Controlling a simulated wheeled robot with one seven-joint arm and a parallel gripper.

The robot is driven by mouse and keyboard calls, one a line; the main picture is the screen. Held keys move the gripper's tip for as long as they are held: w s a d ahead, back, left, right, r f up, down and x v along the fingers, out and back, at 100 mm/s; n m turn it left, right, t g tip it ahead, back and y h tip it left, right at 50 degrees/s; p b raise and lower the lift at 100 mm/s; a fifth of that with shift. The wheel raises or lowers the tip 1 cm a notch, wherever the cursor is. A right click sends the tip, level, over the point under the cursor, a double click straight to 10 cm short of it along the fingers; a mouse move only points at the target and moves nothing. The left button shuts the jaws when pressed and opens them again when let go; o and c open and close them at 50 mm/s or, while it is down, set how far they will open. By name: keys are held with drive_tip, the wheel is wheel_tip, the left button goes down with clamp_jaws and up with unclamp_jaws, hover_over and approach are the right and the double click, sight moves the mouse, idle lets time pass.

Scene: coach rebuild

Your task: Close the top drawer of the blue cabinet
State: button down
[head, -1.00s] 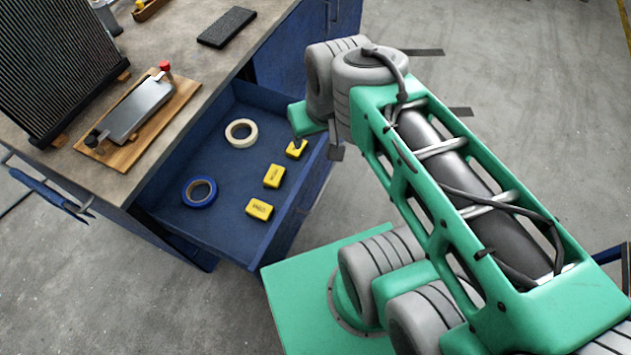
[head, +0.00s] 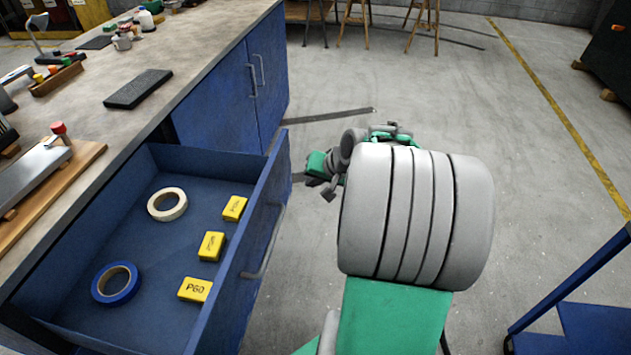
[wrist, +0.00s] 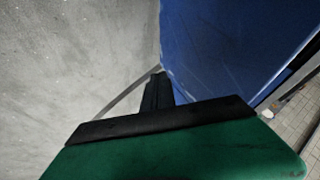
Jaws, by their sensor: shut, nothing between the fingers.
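The top drawer (head: 235,265) of the blue cabinet (head: 228,90) is pulled well out in the head view, its front panel facing right with a grey bar handle (head: 265,245). Inside lie a cream tape roll (head: 154,207), a blue tape roll (head: 97,288) and yellow boxes (head: 211,246). My gripper (head: 299,177) is small and partly hidden by my arm, just right of the drawer front's far end. In the wrist view my gripper (wrist: 158,90) is shut and empty, beside a blue panel (wrist: 215,50). I cannot tell whether it touches.
The worktop (head: 120,60) above the drawer holds a black pad (head: 138,89), a wooden board (head: 60,185) and small items. Closed cabinet doors stand beyond the drawer. A blue cart (head: 590,325) stands at lower right. The concrete floor right of the drawer is largely clear.

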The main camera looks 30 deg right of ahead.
sight(286, 187)
drive_tip(key=w+a+f, duration=0.2)
drive_tip(key=w, duration=0.1)
drive_tip(key=w+a+f, duration=0.1)
drive_tip(key=w, duration=0.1)
drive_tip(key=shift+w+a+f+b, duration=0.1)
drive_tip(key=shift+w+f+b, duration=0.1)
drive_tip(key=shift+f+b, duration=0.15)
